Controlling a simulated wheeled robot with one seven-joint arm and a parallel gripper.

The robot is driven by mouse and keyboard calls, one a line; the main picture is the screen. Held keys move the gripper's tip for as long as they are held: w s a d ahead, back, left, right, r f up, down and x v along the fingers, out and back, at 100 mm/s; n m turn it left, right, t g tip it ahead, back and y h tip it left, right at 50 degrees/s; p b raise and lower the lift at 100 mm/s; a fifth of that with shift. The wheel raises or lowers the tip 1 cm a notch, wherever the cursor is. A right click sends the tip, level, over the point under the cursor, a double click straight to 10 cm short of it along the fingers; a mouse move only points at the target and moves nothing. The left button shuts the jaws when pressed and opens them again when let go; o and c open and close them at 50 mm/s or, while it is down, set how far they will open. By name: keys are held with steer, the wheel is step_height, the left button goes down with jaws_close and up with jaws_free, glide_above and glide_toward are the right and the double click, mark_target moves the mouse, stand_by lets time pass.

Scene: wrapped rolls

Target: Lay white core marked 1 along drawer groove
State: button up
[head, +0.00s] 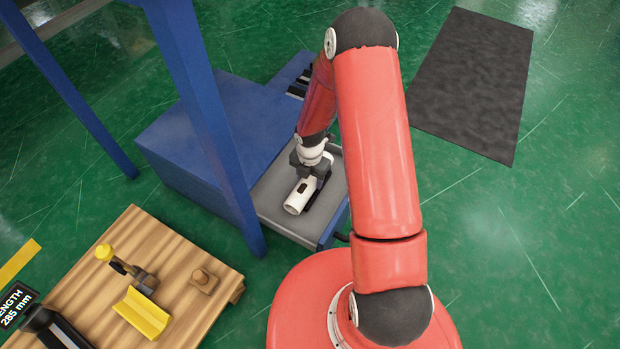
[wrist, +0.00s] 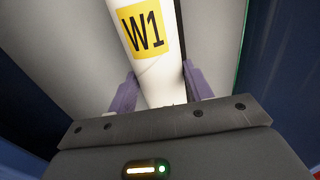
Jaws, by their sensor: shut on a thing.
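The white core (head: 297,199) is a pale tube at the open drawer (head: 268,192) of the blue cabinet. In the wrist view the core (wrist: 155,75) carries a yellow label reading W1. My gripper (head: 309,178) is shut on the core, with a purple finger on each side of it in the wrist view (wrist: 160,92). The core lies low over the grey drawer floor; I cannot tell whether it touches. A narrow dark strip (wrist: 179,35) runs along the core's right side in the wrist view; I cannot tell whether it is the groove or shadow.
The blue cabinet (head: 185,140) and a blue upright post (head: 215,125) stand left of the drawer. A wooden bench (head: 190,255) with a yellow V-block (head: 142,312) is at lower left. A dark mat (head: 475,80) lies on the open green floor at right.

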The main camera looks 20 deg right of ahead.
steer(key=shift+f, duration=0.3)
steer(key=o, duration=1.1)
steer(key=shift+c, duration=0.2)
